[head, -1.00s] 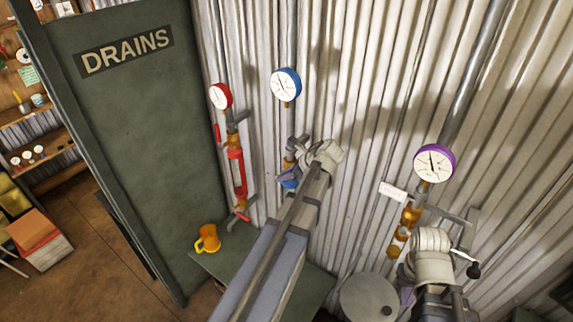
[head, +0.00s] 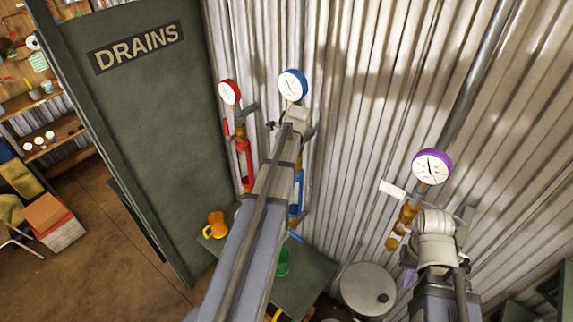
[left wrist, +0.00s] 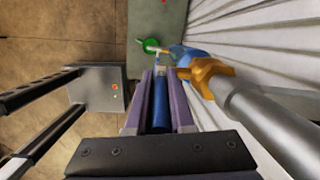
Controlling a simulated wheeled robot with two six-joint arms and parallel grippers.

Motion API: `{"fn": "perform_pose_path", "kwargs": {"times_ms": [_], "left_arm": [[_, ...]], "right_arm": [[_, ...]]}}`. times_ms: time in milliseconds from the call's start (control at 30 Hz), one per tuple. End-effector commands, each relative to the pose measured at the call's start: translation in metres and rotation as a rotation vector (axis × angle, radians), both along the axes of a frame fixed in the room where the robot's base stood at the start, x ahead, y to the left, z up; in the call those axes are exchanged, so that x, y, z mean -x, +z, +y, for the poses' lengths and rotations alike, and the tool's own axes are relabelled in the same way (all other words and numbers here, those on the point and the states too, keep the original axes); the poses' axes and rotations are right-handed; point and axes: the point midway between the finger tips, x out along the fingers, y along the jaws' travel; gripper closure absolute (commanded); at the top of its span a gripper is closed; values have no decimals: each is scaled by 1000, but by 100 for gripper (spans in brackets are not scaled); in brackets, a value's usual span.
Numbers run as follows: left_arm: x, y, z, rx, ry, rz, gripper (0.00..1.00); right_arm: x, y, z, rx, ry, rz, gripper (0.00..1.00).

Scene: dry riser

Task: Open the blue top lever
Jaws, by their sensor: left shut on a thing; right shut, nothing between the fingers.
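The blue riser has a blue-rimmed gauge (head: 292,85) and a blue pipe section (head: 298,190) on the corrugated wall in the head view. My left arm covers the valve below this gauge, and its fingers are hidden there. In the left wrist view my left gripper (left wrist: 161,78) is shut on the blue lever (left wrist: 160,105), which lies lengthwise between its purple fingers. The orange valve body (left wrist: 205,74) and grey pipe (left wrist: 265,118) are just right of it. My right gripper (head: 409,278) is shut and empty, below the purple gauge and mostly hidden by its wrist.
A red riser with its gauge (head: 229,92) stands close to the left. A purple-gauged riser (head: 432,166) is to the right. An orange mug (head: 215,225) and a green mug (head: 282,263) stand on the low green table (head: 305,277). A round lid (head: 367,289) is beside it.

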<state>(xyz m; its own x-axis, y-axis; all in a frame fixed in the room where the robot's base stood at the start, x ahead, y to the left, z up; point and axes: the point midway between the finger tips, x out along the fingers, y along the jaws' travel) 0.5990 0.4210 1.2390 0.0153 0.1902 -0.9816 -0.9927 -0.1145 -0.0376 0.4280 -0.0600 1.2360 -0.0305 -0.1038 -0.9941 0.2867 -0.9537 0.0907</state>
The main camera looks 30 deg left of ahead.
Motion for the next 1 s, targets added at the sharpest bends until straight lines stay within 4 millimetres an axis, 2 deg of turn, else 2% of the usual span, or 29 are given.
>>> {"fn": "perform_pose_path", "kwargs": {"times_ms": [400,433,667,1000], "left_arm": [[1,-1,-1,9,0,2,100],[1,-1,-1,9,0,2,77],[1,-1,0,7,0,1,51],[0,0,0,6,0,0,49]], "right_arm": [[0,0,0,0,0,0,100],[0,0,0,0,0,0,100],[0,0,0,0,0,0,100],[0,0,0,0,0,0,100]]}}
